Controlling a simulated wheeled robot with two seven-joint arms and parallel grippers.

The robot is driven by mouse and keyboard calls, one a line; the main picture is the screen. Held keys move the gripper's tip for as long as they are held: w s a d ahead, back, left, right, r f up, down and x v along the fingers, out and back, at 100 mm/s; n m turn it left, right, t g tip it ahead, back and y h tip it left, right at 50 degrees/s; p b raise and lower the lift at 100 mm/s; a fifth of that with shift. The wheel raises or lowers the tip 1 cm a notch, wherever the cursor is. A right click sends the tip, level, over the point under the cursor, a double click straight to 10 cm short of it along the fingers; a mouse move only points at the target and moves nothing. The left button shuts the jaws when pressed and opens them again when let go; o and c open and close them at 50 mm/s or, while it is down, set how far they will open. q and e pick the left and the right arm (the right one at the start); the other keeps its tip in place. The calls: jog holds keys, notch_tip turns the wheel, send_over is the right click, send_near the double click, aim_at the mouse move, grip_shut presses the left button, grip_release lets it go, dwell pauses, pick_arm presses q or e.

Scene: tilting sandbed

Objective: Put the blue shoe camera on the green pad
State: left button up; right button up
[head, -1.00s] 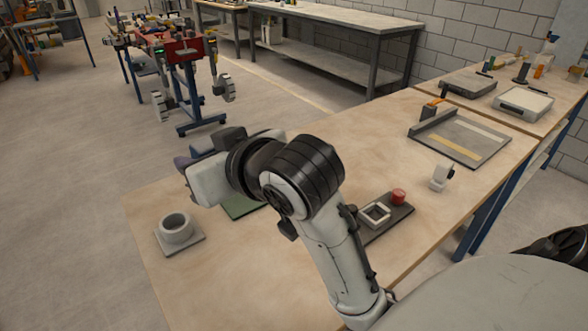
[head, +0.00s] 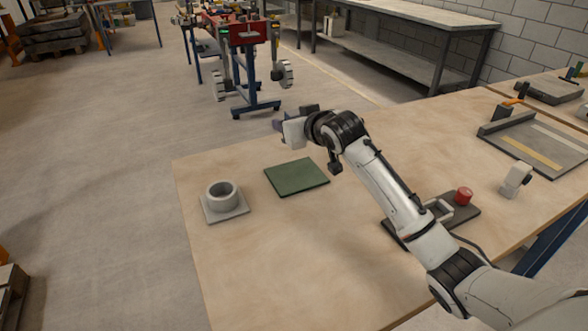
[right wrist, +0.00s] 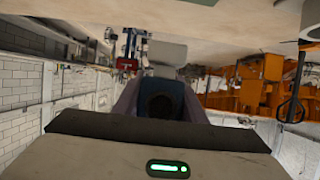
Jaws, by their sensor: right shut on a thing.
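The green pad (head: 296,177) lies flat and bare on the wooden table, fully in sight in the head view. My right gripper (head: 281,125) is held up, at the table's far edge in the picture and above the pad in the image. It is mostly hidden behind my wrist there. In the right wrist view my right gripper (right wrist: 160,88) is shut on the blue shoe camera (right wrist: 174,88), a blue body with a dark round part facing me. How high it is over the table is hard to tell. My left gripper is not in view.
A grey ring on a square base (head: 223,197) stands left of the pad. A dark plate with a red button (head: 464,195) lies under my right forearm. A small white device (head: 516,180) and a grey tray (head: 540,142) are further right. The table's front left is clear.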

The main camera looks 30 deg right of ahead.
notch_tip(320, 180, down, 9)
jog(key=shift+r+b, duration=0.2)
jog(key=shift+b, duration=0.15)
jog(key=shift+f, duration=0.2)
jog(key=o, duration=1.2)
jog(key=shift+c, duration=0.2)
jog(key=shift+r, duration=0.2)
jog(key=p+v, duration=0.1)
jog(key=v, duration=1.1)
